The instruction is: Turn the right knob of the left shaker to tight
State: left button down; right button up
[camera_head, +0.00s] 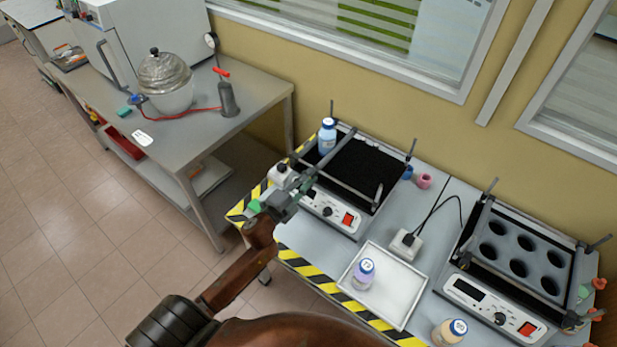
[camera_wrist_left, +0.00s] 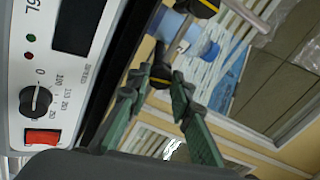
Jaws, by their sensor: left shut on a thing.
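The left shaker (camera_head: 335,210) stands at the back left of the bench, with a black top and a bar frame. My left gripper (camera_head: 306,176) is at its front left corner, above the front panel. In the left wrist view, the green fingers of the gripper (camera_wrist_left: 161,82) are shut on a small black clamp knob (camera_wrist_left: 161,74). The fingers hide part of this knob, and its tightness cannot be told. Another dark clamp knob (camera_wrist_left: 204,7) is farther up in that view. My right gripper is not in view.
A blue-capped bottle (camera_head: 327,136) stands on the left shaker, close behind the gripper. A white tray (camera_head: 398,303) with another bottle (camera_head: 363,274) lies in front. A second shaker (camera_head: 490,303) is at the right, with a bottle (camera_head: 449,332) near it.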

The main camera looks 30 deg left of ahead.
pick_arm(q)
jog(key=shift+f+m, duration=0.1)
jog(key=shift+m, duration=1.4)
jog(key=c, duration=1.7)
grip_release()
jog(key=shift+c, duration=0.2)
jog(key=shift+s, duration=0.15)
jog(key=s, duration=1.1)
jog(key=shift+s+a, duration=0.35)
jog(key=shift+a, duration=0.1)
jog(key=shift+a, duration=0.1)
